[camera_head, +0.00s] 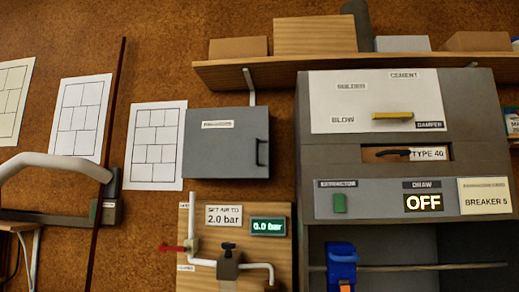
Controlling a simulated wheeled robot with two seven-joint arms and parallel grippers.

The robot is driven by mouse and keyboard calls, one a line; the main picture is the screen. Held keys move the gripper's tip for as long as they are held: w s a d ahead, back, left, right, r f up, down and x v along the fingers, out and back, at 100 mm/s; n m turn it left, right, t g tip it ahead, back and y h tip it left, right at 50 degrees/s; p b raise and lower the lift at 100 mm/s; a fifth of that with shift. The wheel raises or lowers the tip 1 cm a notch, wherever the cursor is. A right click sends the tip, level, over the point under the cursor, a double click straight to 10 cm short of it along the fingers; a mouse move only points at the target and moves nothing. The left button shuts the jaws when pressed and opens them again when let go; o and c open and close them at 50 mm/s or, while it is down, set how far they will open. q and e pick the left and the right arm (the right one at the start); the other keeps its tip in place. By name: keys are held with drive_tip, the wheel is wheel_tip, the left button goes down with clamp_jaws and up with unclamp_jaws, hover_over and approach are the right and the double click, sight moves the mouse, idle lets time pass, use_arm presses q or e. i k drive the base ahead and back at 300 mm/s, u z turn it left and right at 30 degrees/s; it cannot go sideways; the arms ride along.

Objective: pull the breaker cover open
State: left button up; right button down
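A grey box with a closed front cover (225,155) hangs on the brown wall, left of the large grey cabinet. It has a small white label, too blurred to read, and a dark upright handle (260,152) near its right edge. I take this to be the breaker cover. My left arm comes in from the left, and its dark gripper end (108,211) is left of the box and well apart from it. A long thin dark-brown bar (109,125) crosses at this gripper. I cannot tell whether the fingers grip it. My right gripper is not in view.
The grey cabinet (482,105) has a yellow handle (393,115), a green switch (339,203) and an OFF display (422,202). Below the box is a pipe board (197,275) reading 0.0 bar. A loaded shelf (225,73) runs above. A blue object (341,262) sits on a horizontal rod.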

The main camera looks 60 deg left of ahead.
sight(222, 142)
drive_tip(key=u, duration=0.5)
drive_tip(key=i, duration=0.65)
drive_tip(key=u, duration=0.75)
